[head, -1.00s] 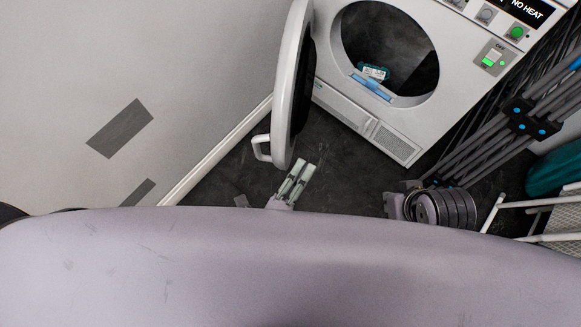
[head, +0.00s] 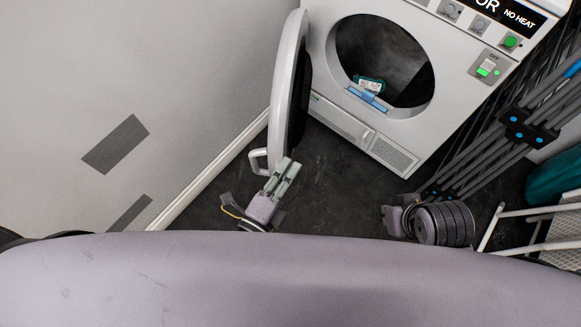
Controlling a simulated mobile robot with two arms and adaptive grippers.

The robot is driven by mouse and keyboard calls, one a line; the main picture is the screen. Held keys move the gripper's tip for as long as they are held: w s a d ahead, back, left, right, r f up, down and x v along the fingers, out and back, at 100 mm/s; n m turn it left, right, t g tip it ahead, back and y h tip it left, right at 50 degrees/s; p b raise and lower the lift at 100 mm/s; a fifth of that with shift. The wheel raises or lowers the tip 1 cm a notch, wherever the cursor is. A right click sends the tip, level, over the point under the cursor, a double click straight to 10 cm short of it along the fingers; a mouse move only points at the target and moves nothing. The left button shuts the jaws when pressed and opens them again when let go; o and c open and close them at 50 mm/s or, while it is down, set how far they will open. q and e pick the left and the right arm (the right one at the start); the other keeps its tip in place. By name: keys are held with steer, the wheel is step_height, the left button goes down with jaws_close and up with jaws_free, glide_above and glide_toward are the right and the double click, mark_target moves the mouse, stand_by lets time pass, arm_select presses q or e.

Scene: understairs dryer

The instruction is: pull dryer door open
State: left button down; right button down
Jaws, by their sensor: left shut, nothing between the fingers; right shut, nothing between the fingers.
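The dryer (head: 385,125) is white, with a round opening (head: 382,62) at the upper middle. Its round door (head: 290,85) stands swung wide out to the left, seen nearly edge-on. A pale loop handle (head: 258,161) sticks out at the door's lower left. My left gripper (head: 287,164) is shut and empty, its fingers pointing up at the door's lower edge, just right of the handle. I cannot tell whether it touches the door. My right gripper (head: 389,217) is low at the right, shut, its fingers hardly visible, well away from the door.
A box with a teal label (head: 370,85) lies inside the drum. Grey folded racks (head: 510,125), a teal item (head: 556,175) and a white frame (head: 530,220) crowd the right. A wall (head: 190,60) borders the left. Dark floor (head: 335,190) is clear between my grippers.

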mark_target(267, 153)
arm_select(q)
steer(key=a, duration=0.2)
steer(key=a+m+g+h+p, duration=0.1)
steer(key=a, duration=0.2)
steer(key=w+a+h, duration=0.1)
steer(key=a, duration=0.1)
steer(key=shift+a+m+p, duration=0.2)
steer(key=shift+m+p, duration=0.1)
steer(key=shift+m, duration=0.1)
steer(key=w+a+m+g+h, duration=0.1)
steer(key=w+a+h, duration=0.1)
steer(key=a, duration=0.9)
steer(key=shift+w+a+g, duration=0.2)
steer(key=shift+w+g, duration=0.1)
steer(key=shift+w, duration=0.5)
steer(key=shift+d, duration=0.1)
